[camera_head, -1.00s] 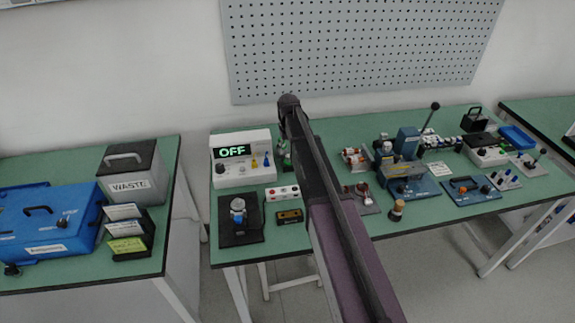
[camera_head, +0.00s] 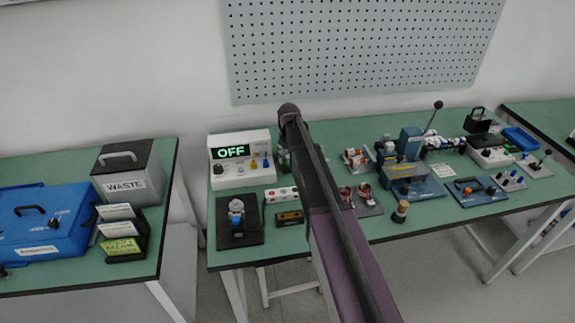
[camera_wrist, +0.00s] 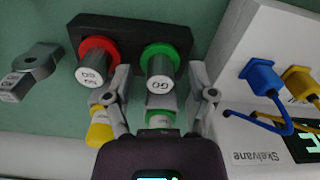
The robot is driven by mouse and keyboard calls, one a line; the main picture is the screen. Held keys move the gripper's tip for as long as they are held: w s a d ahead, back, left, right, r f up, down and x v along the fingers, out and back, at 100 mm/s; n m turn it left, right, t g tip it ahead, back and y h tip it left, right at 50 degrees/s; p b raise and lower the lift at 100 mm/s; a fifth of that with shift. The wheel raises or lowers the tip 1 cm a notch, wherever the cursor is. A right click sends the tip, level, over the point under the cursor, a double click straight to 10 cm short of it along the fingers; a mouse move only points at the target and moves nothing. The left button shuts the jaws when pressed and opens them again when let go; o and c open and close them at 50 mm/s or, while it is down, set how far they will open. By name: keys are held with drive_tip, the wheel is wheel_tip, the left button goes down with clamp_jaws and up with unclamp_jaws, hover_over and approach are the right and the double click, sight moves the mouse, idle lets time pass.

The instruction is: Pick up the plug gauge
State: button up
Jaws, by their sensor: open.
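In the wrist view, a black holder (camera_wrist: 128,30) carries two round plug ends. One is a grey cylinder with a green collar, marked GO (camera_wrist: 160,84). The other, with a red collar and an upside-down label (camera_wrist: 89,75), stands to its left. My gripper (camera_wrist: 158,95) is open, with one finger on each side of the green-collared plug. I cannot tell whether either finger touches it. A yellow piece (camera_wrist: 100,127) and a green piece (camera_wrist: 159,119) show below, partly covered by the gripper. In the head view, my arm hides the gripper and most of this spot.
The white meter box reading OFF (camera_head: 241,170) stands beside the holder; its blue plug (camera_wrist: 262,77) and cable are close to my right finger in the wrist view. A grey part (camera_wrist: 32,70) lies left of the holder.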

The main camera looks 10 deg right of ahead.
drive_tip(key=shift+c, duration=0.2)
clamp_jaws()
drive_tip(key=shift+r, duration=0.15)
wheel_tip(320, 180, up, 3)
drive_tip(key=p, duration=0.3)
drive_tip(key=shift+f, duration=0.2)
drive_tip(key=s+d+r+p, duration=0.1)
drive_tip(key=s, duration=0.7)
drive_tip(key=s+d+r+p, duration=0.1)
drive_tip(key=s+d, duration=0.1)
drive_tip(key=s, duration=0.5)
drive_tip(key=shift+s+d, duration=0.3)
drive_tip(key=shift+s, duration=0.05)
drive_tip(key=shift+a, duration=0.15)
